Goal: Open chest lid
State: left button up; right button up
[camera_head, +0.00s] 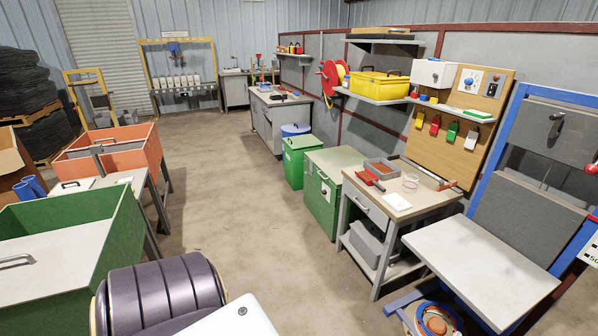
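A green chest (321,205) stands on the floor at the centre right, against the left side of a small workbench. Its flat, paler green lid (335,159) looks shut. A white plate with a dark round part (325,191) is on the chest's front. Neither of my grippers is in view, so I cannot see whether they are open or shut.
The workbench (401,197) carries a red tool and a tray. A smaller green bin (299,161) and a blue drum (295,130) stand behind the chest. Open floor (240,200) lies left of it. Green (105,235) and orange (150,148) crates are at left.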

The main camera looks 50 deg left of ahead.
aim_at(330, 162)
jog(key=u, duration=1.55)
